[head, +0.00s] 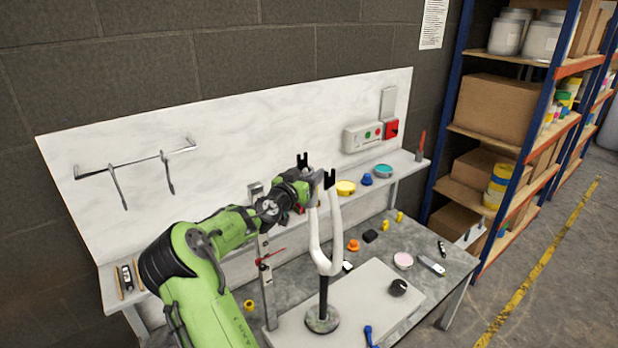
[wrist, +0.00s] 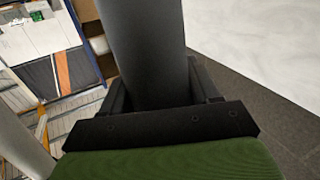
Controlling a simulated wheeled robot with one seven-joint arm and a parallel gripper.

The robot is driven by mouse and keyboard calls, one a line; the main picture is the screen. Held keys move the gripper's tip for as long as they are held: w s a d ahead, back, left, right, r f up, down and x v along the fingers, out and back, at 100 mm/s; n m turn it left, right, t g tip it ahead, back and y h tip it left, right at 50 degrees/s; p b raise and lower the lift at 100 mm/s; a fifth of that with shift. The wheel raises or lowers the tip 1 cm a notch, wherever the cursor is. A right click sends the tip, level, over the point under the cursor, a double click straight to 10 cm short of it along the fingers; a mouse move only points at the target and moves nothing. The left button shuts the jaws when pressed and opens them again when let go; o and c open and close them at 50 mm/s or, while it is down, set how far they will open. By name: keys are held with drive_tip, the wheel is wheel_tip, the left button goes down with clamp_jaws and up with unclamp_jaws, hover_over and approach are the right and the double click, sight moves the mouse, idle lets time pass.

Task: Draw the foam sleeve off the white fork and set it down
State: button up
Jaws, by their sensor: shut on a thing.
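The white fork (head: 325,262) stands upright with its two legs pointing up, on a dark post with a round base. Dark tips (head: 329,180) show at the top of its legs. My gripper (head: 312,188) is at the upper end of the left leg, just below that leg's tip. In the wrist view a dark grey cylinder, the foam sleeve (wrist: 143,50), runs between the black jaws, and my gripper (wrist: 155,98) is shut on it. In the head view the sleeve is mostly hidden by my gripper. I cannot tell how much of the leg is inside it.
A pale board (head: 385,275) lies on the bench around the stand. A black knob (head: 397,287), a pink disc (head: 403,260) and several small coloured parts lie nearby. A back ledge holds a yellow tub (head: 345,188) and a teal tub (head: 383,171). The board's right front is partly clear.

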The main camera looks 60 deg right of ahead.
sight(298, 163)
drive_tip(key=shift+w+a+r, duration=0.2)
drive_tip(key=shift+w+r, duration=0.05)
drive_tip(key=shift+r, duration=0.2)
drive_tip(key=shift+r, duration=0.15)
drive_tip(key=shift+r+p, duration=0.35)
drive_tip(key=shift+r, duration=0.6)
drive_tip(key=shift+w+a+r, duration=0.1)
drive_tip(key=shift+a+r, duration=0.25)
drive_tip(key=shift+r, duration=0.15)
drive_tip(key=shift+r+p, duration=0.35)
drive_tip(key=shift+r, duration=0.15)
drive_tip(key=r, duration=0.1)
drive_tip(key=r+p, duration=0.1)
drive_tip(key=r, duration=0.2)
drive_tip(key=shift+a+r+p, duration=0.25)
drive_tip(key=shift+r+p, duration=0.05)
drive_tip(key=shift+p, duration=0.05)
